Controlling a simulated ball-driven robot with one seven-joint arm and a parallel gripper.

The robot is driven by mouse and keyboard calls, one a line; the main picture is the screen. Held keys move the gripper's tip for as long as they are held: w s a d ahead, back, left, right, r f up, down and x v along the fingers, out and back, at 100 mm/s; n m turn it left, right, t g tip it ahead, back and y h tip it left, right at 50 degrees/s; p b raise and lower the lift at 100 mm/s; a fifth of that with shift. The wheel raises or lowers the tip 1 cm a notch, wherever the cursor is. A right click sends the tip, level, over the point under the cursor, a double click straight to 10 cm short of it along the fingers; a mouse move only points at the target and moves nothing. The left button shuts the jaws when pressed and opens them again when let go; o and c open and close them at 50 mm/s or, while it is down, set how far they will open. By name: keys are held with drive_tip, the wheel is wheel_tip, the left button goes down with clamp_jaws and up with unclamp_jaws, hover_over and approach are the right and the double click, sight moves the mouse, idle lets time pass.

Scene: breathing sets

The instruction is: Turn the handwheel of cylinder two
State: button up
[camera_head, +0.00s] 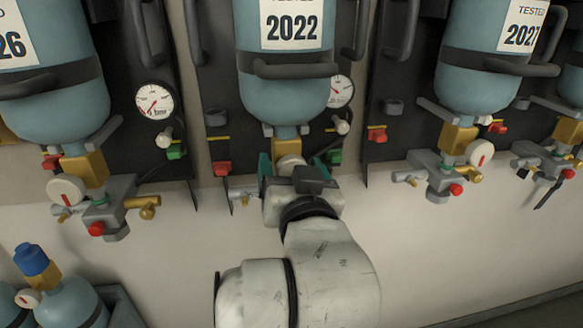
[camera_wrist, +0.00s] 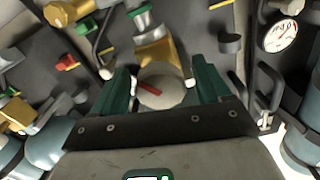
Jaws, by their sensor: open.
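The middle blue-grey cylinder (camera_head: 290,95), labelled 2022, hangs neck down with a brass valve block (camera_head: 287,134) beneath it. The block also shows in the wrist view (camera_wrist: 160,50). My gripper (camera_head: 296,166) is at this valve, its teal fingers open on both sides of a pale round face with a red mark (camera_wrist: 160,92). In the wrist view the fingers (camera_wrist: 162,84) stand left and right of that face, with gaps visible. I cannot tell whether this face is a gauge or the handwheel. My gripper hides most of the fittings below the block.
Neighbouring cylinders stand left (camera_head: 50,100) and right (camera_head: 478,85), with a brass knob (camera_head: 144,203) on the left valve. Dark handles and gauges (camera_head: 154,101) line the back panels. A lower cylinder with a blue cap (camera_head: 31,260) is at bottom left. The pale area at right (camera_head: 440,250) is clear.

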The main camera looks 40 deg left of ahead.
drive_tip(key=shift+c, duration=0.2)
drive_tip(key=c, duration=1)
drive_tip(key=shift+o, duration=0.2)
drive_tip(key=shift+f+m, duration=0.1)
drive_tip(key=shift+m, duration=0.4)
drive_tip(key=shift+f+m+b, duration=0.1)
drive_tip(key=shift+m+b, duration=0.25)
drive_tip(key=shift+m, duration=0.55)
drive_tip(key=shift+m+b, duration=0.3)
drive_tip(key=shift+m, duration=1.6)
